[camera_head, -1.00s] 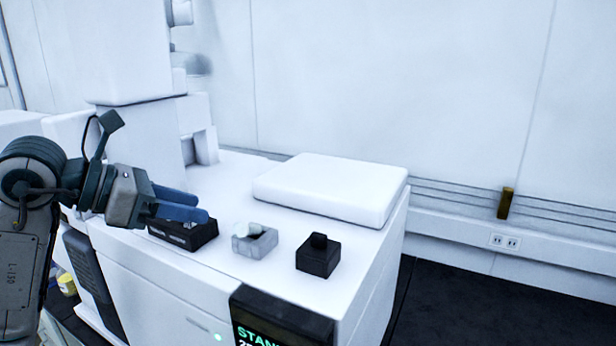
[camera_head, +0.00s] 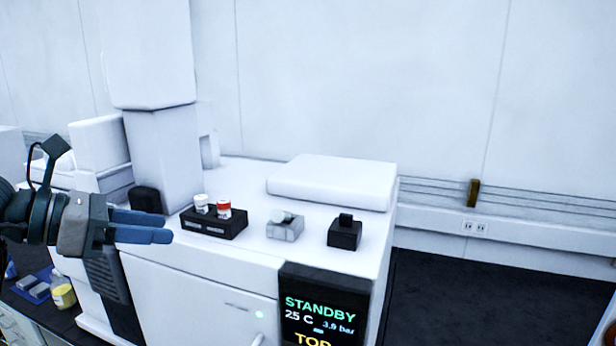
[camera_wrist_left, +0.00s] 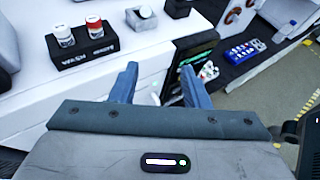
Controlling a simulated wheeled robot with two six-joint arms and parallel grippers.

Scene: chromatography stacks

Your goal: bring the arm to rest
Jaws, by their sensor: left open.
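My left gripper (camera_head: 142,226) comes in from the left in the head view, in front of the white instrument (camera_head: 190,285). Its blue fingers are apart and nothing is between them. In the left wrist view the open fingers (camera_wrist_left: 158,85) point past the instrument's front edge. The gripper is apart from the black rack (camera_head: 212,228), which holds a white-capped vial (camera_head: 201,203) and a red-capped vial (camera_head: 224,208). My right gripper is in neither view.
A grey block (camera_head: 285,228) with a pale round top and a black block (camera_head: 344,234) stand on the instrument top. A display (camera_head: 322,308) reads STANDBY. A lower bench (camera_head: 62,318) at left holds a yellow-labelled bottle (camera_head: 62,291).

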